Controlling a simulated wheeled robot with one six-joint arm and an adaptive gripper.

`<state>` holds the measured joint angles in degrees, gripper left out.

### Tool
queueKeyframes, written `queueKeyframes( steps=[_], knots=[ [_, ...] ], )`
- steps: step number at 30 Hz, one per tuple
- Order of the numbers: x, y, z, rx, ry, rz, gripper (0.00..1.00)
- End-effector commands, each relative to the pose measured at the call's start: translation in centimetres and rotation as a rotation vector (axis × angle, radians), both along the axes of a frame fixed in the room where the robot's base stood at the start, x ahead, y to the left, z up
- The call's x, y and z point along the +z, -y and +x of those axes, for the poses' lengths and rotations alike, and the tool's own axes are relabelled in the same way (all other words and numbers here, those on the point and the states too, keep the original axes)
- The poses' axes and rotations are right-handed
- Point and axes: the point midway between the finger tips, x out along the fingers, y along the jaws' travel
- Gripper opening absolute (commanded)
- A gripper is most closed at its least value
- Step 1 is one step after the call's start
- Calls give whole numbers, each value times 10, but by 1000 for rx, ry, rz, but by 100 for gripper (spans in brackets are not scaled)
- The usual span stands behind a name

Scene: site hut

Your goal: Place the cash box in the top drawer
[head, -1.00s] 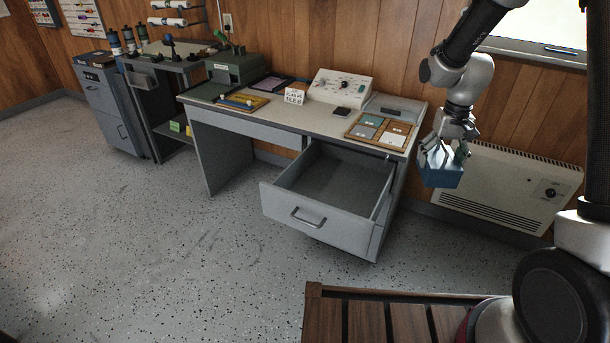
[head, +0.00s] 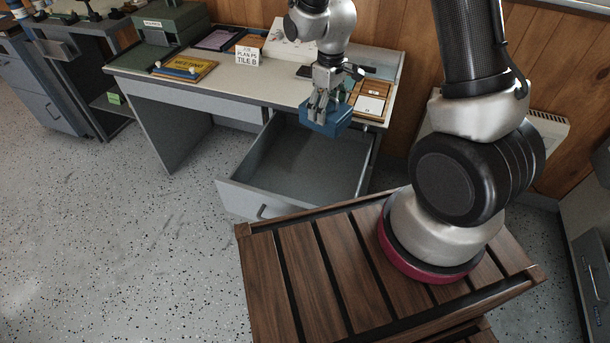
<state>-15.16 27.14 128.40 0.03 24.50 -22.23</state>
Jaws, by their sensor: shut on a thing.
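The blue cash box (head: 328,122) hangs from my gripper (head: 320,104), which is shut on its top. In the head view the box appears over the back right part of the open top drawer (head: 241,200), near the desk's front edge. I cannot tell its exact height above the drawer. The drawer is pulled out of the grey desk (head: 130,64), and the part of its inside that shows is empty. The box and my arm hide part of the drawer's back and the desktop behind.
A wall heater (head: 548,130) is at right.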

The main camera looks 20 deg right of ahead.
Motion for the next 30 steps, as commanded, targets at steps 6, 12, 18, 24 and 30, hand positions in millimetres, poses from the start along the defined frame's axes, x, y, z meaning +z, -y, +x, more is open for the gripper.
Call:
queueKeyframes(
  steps=[6,12,18,24,30],
  knots=[
    [-19,-6,-24,513,0,1,37],
    [-30,-7,-38,981,-1,2,37],
    [-42,-8,-43,1435,0,2,37],
    [-80,-9,-43,1773,-5,5,36],
    [-108,-9,-42,1854,-1,3,37]
  ],
)
